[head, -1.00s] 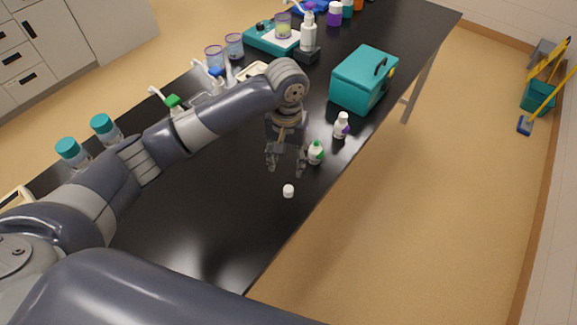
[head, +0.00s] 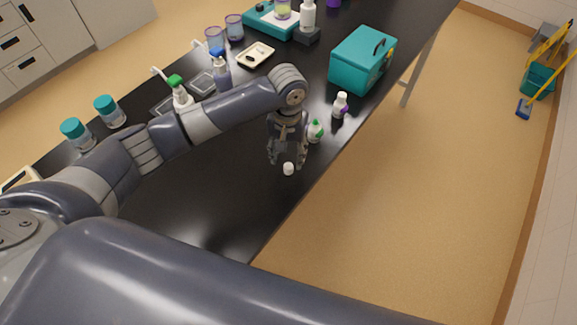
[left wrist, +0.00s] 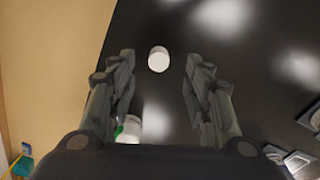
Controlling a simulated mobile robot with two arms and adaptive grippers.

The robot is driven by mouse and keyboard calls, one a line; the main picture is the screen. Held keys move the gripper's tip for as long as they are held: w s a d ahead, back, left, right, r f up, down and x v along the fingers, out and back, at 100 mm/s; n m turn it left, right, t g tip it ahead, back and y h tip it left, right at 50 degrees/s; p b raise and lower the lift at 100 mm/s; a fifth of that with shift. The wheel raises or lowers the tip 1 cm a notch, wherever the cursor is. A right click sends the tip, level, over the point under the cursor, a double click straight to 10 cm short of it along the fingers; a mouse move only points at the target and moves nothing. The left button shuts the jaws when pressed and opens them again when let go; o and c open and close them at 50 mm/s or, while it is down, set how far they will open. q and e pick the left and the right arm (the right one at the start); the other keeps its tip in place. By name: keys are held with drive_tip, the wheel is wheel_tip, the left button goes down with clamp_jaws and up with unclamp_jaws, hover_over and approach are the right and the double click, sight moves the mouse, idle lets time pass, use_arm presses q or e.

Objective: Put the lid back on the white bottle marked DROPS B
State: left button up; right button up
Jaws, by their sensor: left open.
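A small white lid (head: 288,169) lies on the black bench. It also shows in the left wrist view (left wrist: 158,60), between the lines of the two fingers and ahead of them. My left gripper (head: 287,161) is open and empty, pointing down close to the lid. A small white bottle with green on it (head: 315,131) stands just right of the gripper; part of it shows by a finger in the left wrist view (left wrist: 128,128). A white bottle with a purple mark (head: 340,105) stands farther back. Their lettering is too small to read. My right gripper is out of view.
A teal box (head: 362,60) stands behind the bottles near the bench's right edge. Green-topped bottle (head: 180,92), blue-topped bottle (head: 221,70) and teal-lidded jars (head: 109,110) stand along the left side. The black bench (head: 205,205) is clear in front of the lid.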

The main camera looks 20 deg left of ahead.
sight(288, 166)
use_arm(q)
drive_tip(key=shift+f+p, duration=0.5)
drive_tip(key=shift+f, duration=0.1)
wheel_tip(288, 166, down, 3)
drive_tip(key=shift+d+f+p, duration=0.1)
drive_tip(key=shift+f+p, duration=0.1)
drive_tip(key=shift+p, duration=0.3)
drive_tip(key=shift+f, duration=0.25)
drive_tip(key=c, duration=0.8)
drive_tip(key=shift+o, duration=0.2)
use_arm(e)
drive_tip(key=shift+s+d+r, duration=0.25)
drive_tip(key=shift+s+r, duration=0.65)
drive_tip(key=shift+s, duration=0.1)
